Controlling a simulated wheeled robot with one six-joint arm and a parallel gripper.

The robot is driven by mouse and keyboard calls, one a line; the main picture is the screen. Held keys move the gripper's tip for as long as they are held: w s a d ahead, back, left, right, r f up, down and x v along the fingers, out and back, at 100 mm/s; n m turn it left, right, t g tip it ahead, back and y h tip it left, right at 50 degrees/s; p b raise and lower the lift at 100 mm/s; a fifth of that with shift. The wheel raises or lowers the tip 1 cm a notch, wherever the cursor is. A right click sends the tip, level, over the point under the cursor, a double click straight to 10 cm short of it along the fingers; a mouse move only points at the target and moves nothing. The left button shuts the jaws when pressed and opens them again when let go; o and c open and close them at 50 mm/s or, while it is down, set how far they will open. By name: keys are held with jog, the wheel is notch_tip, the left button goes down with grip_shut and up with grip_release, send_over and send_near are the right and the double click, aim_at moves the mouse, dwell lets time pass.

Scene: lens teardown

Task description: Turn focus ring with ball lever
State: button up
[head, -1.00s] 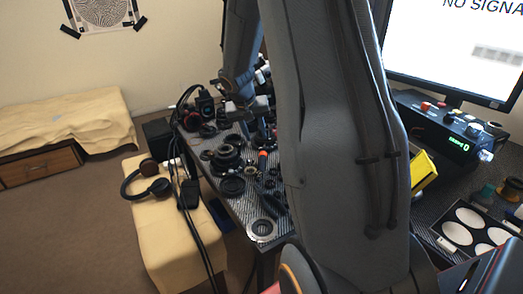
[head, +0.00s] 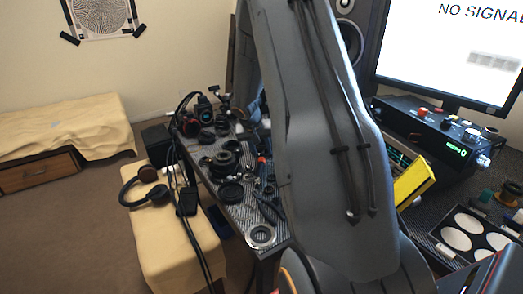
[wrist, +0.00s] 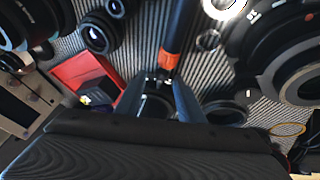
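In the wrist view my gripper (wrist: 159,82) points down at the mat, with its two dark fingers apart. A dark ring shows between the fingers. A black rod with an orange end (wrist: 170,61) lies just past the fingertips; I cannot tell whether they touch it or whether it is the ball lever. A large black lens body with ribbed rings (wrist: 282,55) stands at the right, apart from my fingers. In the head view a black lens (head: 225,162) stands on the bench. My arm hides my gripper there.
Small lens parts (wrist: 97,38) and a red box (wrist: 84,72) lie left of my fingers in the wrist view. In the head view a metal ring (head: 261,236) lies at the bench's near corner. A monitor (head: 450,50) and control box (head: 440,130) stand right.

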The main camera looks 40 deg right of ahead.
grip_shut()
jog(key=b, duration=0.1)
jog(key=w+m+b, duration=0.1)
jog(key=b, duration=0.1)
jog(key=shift+a+f, duration=0.15)
jog(key=shift+a, duration=0.2)
jog(key=shift+w+a+m+g+b, duration=0.3)
jog(key=shift+m+g+b, duration=0.3)
jog(key=shift+m+b, duration=0.5)
jog(key=shift+r, duration=0.2)
grip_release()
